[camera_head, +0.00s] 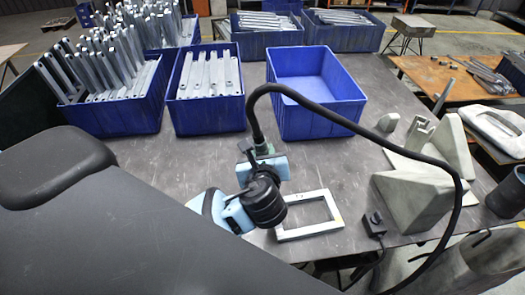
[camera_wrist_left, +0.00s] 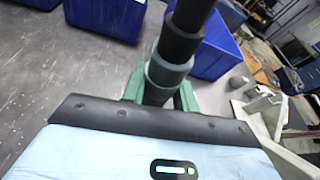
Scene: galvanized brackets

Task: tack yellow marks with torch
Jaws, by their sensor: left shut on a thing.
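My left gripper (camera_head: 264,152) is shut on the torch, above the table just behind and left of a rectangular metal frame. In the left wrist view the dark, round torch body (camera_wrist_left: 170,72) stands between the green fingers (camera_wrist_left: 160,92). A thick black hose (camera_head: 350,119) arcs from the torch to the right and down past the table's front edge. The torch's tip is hidden. The pale grey frame (camera_head: 334,211) lies flat near the table's front edge, its left side partly covered by my wrist. I cannot make out yellow marks on it. My right gripper is not in view.
An empty blue bin (camera_head: 318,123) stands behind the gripper. Blue bins of galvanized brackets (camera_head: 210,110) stand at the left and back. Grey angled blocks (camera_head: 412,198) and a small black device (camera_head: 373,223) are right of the frame. Bare table (camera_head: 170,160) lies to the left.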

